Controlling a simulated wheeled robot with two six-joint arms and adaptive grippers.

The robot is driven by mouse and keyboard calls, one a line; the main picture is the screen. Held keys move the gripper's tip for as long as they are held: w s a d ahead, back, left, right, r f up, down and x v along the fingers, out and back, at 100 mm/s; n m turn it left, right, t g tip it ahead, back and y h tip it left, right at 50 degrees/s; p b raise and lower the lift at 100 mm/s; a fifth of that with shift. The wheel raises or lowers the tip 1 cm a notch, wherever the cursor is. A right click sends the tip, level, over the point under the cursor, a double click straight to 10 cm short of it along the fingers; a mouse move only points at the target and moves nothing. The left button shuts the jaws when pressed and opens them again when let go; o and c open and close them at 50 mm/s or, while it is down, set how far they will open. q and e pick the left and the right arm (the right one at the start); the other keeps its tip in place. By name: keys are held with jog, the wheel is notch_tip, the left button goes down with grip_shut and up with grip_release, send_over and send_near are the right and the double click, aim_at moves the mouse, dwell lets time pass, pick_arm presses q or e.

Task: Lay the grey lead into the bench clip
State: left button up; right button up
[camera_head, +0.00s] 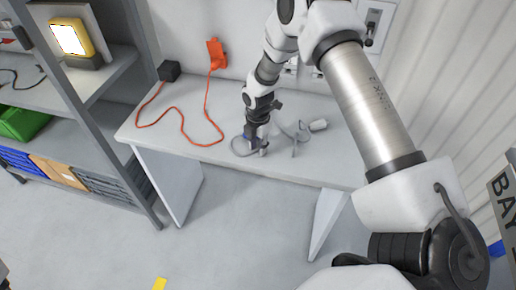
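The grey lead (297,132) lies on the white bench (345,172), with a pale plug-like end (318,125) to the right. A thin loop of it shows left of my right gripper (257,148). My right gripper points down at the bench top, over the left part of the lead. Its fingers are small and dark, and whether they are closed on the lead cannot be made out. A small bluish part shows beside the fingers; I cannot tell if it is the bench clip. My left gripper is out of view.
An orange lead (183,128) runs across the bench's left side, from a black block (169,71) to an orange fitting (216,54) at the wall. A shelf unit (100,85) with a green bin (22,123) stands left. Wall sockets are behind my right arm.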

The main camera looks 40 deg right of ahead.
jog(key=shift+w+a, duration=0.1)
jog(key=shift+f, duration=0.25)
jog(key=shift+c, duration=0.2)
jog(key=shift+r, duration=0.1)
jog(key=shift+c, duration=1.4)
grip_shut()
jog(key=shift+r+p, duration=2)
jog(key=shift+r, duration=1)
